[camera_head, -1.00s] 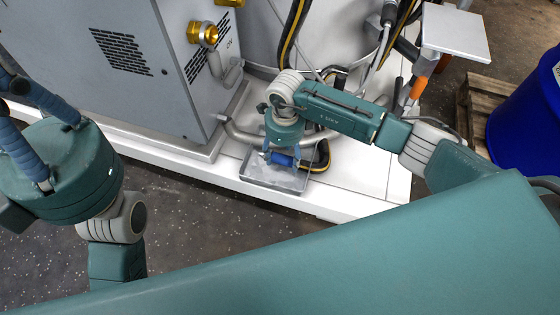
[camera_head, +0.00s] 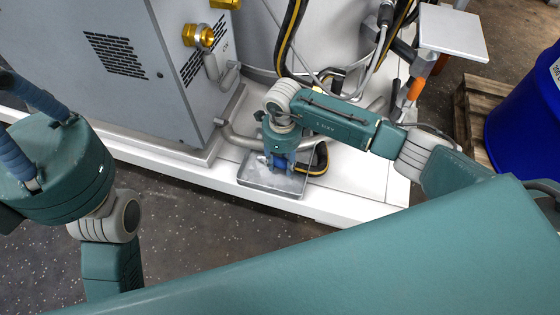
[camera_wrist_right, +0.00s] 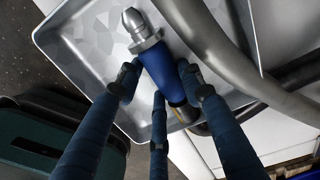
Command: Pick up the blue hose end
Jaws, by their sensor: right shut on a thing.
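The blue hose end (camera_wrist_right: 163,70) has a silver metal tip (camera_wrist_right: 138,28) and lies tilted over a shallow grey tray. My right gripper (camera_wrist_right: 160,76) is shut on it, with blue fingers on both sides and a third finger below. In the head view the right gripper (camera_head: 281,163) points down at the tray (camera_head: 262,186) and largely hides the hose end. My left gripper (camera_head: 18,120) is at the far left, away from the hose; its fingertips run out of view.
A grey cabinet (camera_head: 150,75) with brass fittings (camera_head: 198,36) stands left of the tray on a white platform (camera_head: 365,185). A black hose with a yellow stripe (camera_head: 320,160) curves beside the tray. A blue drum (camera_head: 525,125) stands at right.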

